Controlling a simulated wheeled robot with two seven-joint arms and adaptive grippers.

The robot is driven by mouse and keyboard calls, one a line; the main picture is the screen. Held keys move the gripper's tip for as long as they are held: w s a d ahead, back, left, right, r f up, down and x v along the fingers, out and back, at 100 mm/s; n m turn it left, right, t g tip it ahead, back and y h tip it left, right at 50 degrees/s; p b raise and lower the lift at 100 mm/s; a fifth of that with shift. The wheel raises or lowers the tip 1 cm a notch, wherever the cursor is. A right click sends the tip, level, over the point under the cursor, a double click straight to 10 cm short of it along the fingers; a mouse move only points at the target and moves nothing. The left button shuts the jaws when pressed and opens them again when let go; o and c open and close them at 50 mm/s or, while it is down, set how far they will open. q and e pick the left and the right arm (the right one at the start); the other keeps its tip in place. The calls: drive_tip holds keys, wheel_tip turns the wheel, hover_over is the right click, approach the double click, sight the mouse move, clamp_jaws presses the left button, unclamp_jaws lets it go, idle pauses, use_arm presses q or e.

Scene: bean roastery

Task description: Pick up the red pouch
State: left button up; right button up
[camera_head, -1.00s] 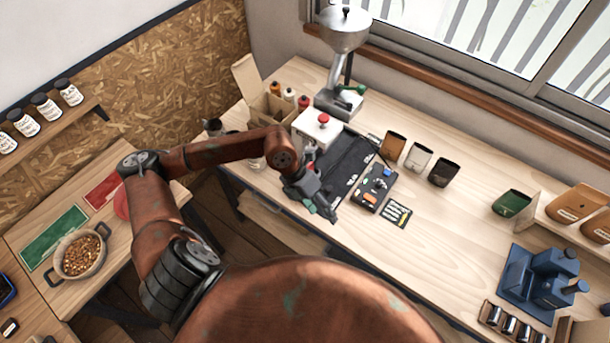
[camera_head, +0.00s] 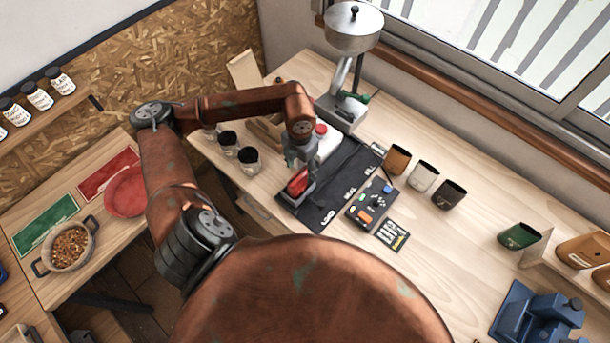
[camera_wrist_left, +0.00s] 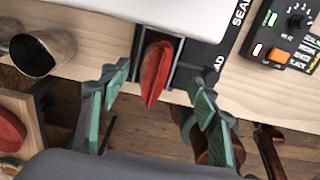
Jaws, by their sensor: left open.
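The red pouch (camera_head: 297,183) lies at the near end of a black mat (camera_head: 318,214) with white lettering. In the left wrist view the red pouch (camera_wrist_left: 158,72) sits in a dark, narrow holder (camera_wrist_left: 140,52) under the edge of a white body (camera_wrist_left: 135,10). My left gripper (camera_head: 300,164) is open and over the pouch in the head view. In the left wrist view its teal finger pads stand apart to either side of the pouch's near end, with no contact visible. The right gripper is out of view.
A control panel (camera_head: 365,208) with coloured buttons lies right of the mat. Brown (camera_head: 397,160), white (camera_head: 423,176) and black (camera_head: 449,194) pouches stand further right. Dark-lidded jars (camera_head: 249,160) stand left of the mat. A metal hopper machine (camera_head: 342,108) stands behind.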

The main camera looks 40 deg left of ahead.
sight(298, 173)
use_arm(q)
drive_tip(key=shift+w+f, duration=0.25)
drive_tip(key=shift+f, duration=0.05)
drive_tip(key=shift+s+f, duration=0.1)
drive_tip(key=shift+f, duration=0.25)
drive_tip(key=shift+s+a+f+p, duration=0.1)
drive_tip(key=shift+s+f+p, duration=0.2)
drive_tip(key=shift+f, duration=0.35)
drive_tip(key=shift+s+a+f+p, duration=0.1)
drive_tip(key=shift+s+f+p, duration=0.2)
drive_tip(key=shift+f, duration=0.3)
wheel_tip(298, 173, down, 4)
drive_tip(key=shift+s+a+r+p, duration=0.1)
drive_tip(key=shift+s+r+p, duration=0.05)
drive_tip(key=shift+p, duration=0.25)
drive_tip(key=c, duration=1.3)
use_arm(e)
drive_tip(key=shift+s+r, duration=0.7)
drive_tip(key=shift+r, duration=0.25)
